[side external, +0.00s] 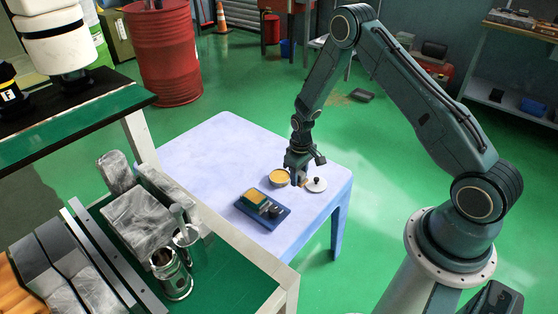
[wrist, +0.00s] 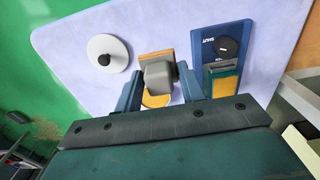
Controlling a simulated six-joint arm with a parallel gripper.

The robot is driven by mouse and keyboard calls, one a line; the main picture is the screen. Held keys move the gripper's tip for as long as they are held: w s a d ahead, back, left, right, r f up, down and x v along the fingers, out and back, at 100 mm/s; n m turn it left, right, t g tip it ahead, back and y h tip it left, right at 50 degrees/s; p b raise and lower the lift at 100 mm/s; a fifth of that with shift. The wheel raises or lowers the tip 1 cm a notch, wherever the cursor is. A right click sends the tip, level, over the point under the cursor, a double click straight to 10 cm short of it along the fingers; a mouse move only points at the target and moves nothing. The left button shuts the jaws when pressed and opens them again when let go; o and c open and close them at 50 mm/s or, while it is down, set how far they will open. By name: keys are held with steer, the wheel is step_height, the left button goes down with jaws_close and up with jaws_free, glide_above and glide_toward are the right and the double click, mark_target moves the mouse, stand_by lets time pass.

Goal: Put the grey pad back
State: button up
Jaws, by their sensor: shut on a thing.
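My gripper (wrist: 160,84) is shut on a small block with a grey body (wrist: 158,74) and a tan face (wrist: 153,58), which I take to be the grey pad. In the side external view my gripper (side external: 300,172) is above the pale table, between a round tin and a lid, and the held block is mostly hidden. The blue holder (wrist: 224,50) lies to the right of my gripper in the wrist view. It bears a black round knob (wrist: 226,46), a "SHUT" mark and a green-and-yellow piece (wrist: 225,85). The holder also shows in the side external view (side external: 248,214).
The round tin with yellow contents (side external: 279,178) stands open beside my gripper. Its white lid with a black knob (wrist: 106,49) lies apart on the table (side external: 215,150). A green-topped cart (side external: 230,268) with metal parts stands at the front left. The table's left part is clear.

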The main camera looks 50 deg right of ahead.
glide_above(298, 201)
steer(key=shift+w+f, duration=0.1)
steer(key=shift+f, duration=2.7)
steer(key=shift+f, duration=1.9)
steer(key=shift+f, duration=0.1)
steer(key=o, duration=0.9)
steer(key=shift+r, duration=6.15)
